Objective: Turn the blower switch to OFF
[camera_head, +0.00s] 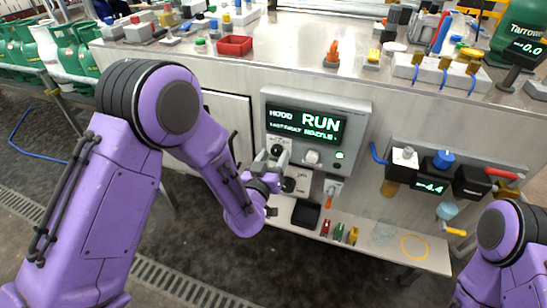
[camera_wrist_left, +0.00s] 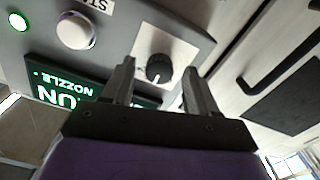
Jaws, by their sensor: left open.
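The control panel (camera_head: 355,113) carries a lit display (camera_head: 306,124) reading HOOD, RUN and a smaller line ending in NOZZLE. A black round knob (camera_head: 277,150) sits on its left; in the left wrist view the knob (camera_wrist_left: 158,69) is on a white plate. No label is readable, so I cannot confirm it is the blower switch. My left gripper (camera_head: 273,157) is at the knob. In the left wrist view the open fingers (camera_wrist_left: 159,66) lie to either side of it, with visible gaps; contact cannot be told. My right gripper is out of view.
A white button (camera_head: 312,157) and a green light (camera_head: 339,155) sit right of the knob. An orange-handled tool (camera_head: 329,197) hangs below the panel. A narrow shelf (camera_head: 377,252) with small coloured items lies lower down. Black boxes (camera_head: 402,165) are mounted at right.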

